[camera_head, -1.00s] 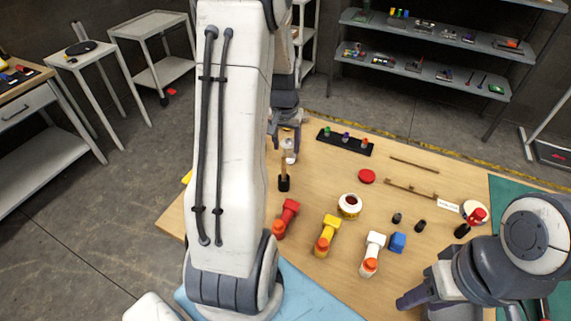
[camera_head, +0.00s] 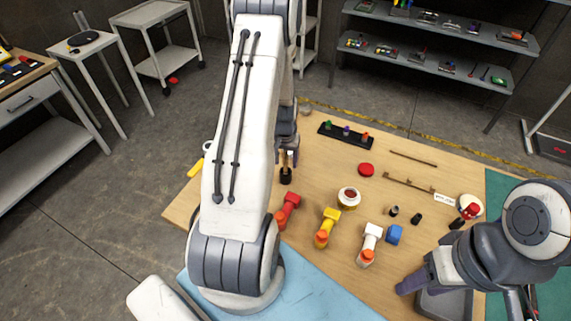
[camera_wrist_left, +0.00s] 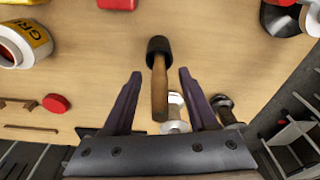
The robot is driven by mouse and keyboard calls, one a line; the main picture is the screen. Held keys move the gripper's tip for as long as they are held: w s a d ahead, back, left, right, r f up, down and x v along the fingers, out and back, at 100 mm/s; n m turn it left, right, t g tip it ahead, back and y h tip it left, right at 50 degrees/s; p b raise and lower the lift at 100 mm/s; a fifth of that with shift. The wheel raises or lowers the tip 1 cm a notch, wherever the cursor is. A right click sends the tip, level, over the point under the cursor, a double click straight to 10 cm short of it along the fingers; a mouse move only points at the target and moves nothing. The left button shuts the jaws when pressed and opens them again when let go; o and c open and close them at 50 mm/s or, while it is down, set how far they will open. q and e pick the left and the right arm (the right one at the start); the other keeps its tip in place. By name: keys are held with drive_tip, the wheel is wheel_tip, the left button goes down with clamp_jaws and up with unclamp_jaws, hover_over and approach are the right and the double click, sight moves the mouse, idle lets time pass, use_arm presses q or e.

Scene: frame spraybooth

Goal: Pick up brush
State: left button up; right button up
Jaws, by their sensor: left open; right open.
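The brush, with a wooden handle and a black end (camera_wrist_left: 159,46), lies between the fingers of my left gripper (camera_wrist_left: 160,77) in the left wrist view. The fingers are open, one on each side of the handle, with gaps visible. In the head view the black end (camera_head: 286,178) rests on the wooden table (camera_head: 330,270), and my left gripper (camera_head: 288,152) hides much of the handle. My right gripper (camera_head: 408,284) is low at the right, partly hidden by its own arm; its jaws are not clearly shown.
A white spool-like object (camera_wrist_left: 174,113) and a dark metallic piece (camera_wrist_left: 223,106) sit close by the left fingers. Red (camera_head: 289,208), yellow (camera_head: 328,226) and white (camera_head: 370,242) bottles and a labelled jar (camera_head: 348,198) stand nearby. A black rack (camera_head: 346,136) is farther back.

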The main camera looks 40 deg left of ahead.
use_arm(q)
clamp_jaws()
drive_tip(key=shift+r, duration=0.1)
